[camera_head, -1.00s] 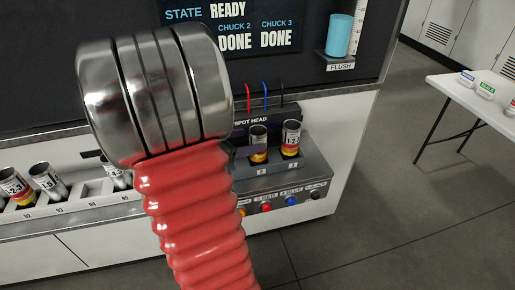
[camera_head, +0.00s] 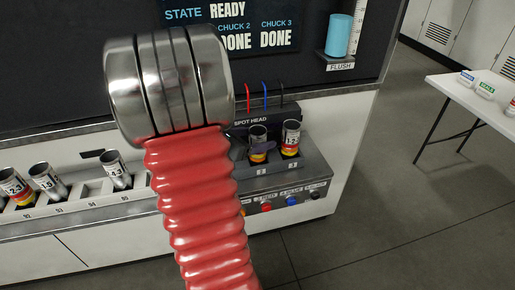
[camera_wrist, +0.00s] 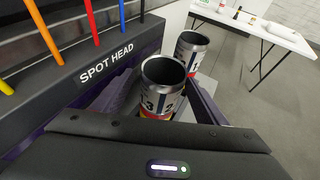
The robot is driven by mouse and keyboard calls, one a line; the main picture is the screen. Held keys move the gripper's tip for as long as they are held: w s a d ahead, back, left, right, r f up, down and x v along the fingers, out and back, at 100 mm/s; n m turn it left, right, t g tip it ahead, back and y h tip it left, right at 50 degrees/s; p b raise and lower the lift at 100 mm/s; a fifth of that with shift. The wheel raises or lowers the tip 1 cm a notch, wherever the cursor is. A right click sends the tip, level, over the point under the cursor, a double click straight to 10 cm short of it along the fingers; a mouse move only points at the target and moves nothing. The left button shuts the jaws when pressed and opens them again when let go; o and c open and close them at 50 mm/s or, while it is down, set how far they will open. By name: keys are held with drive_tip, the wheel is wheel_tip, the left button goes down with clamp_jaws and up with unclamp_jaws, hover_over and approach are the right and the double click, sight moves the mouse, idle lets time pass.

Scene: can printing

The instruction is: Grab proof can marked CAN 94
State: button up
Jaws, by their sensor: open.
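In the wrist view this can (camera_wrist: 163,78) is open-topped and lies between the purple fingers of my gripper (camera_wrist: 160,98). The fingers are apart, and no firm grip shows. In the head view one finger of my gripper (camera_head: 262,148) crosses the front of the can. A second similar can (camera_head: 291,136) stands in the right seat, farther off in the wrist view (camera_wrist: 190,48). I cannot read CAN 94 on either can.
The spot head housing (camera_head: 252,120) with coloured tubes rises behind the cans. Several tilted cans stand in the rack (camera_head: 85,190) at left. Coloured buttons (camera_head: 266,207) line the block's front. A cyan flush cylinder (camera_head: 338,36) is above, a white table (camera_head: 470,95) at right.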

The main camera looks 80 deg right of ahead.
drive_tip(key=shift+c, duration=0.4)
drive_tip(key=c, duration=1.1)
drive_tip(key=shift+o, duration=0.2)
drive_tip(key=shift+r, duration=0.2)
wheel_tip(320, 180, up, 18)
drive_tip(key=shift+f, duration=0.15)
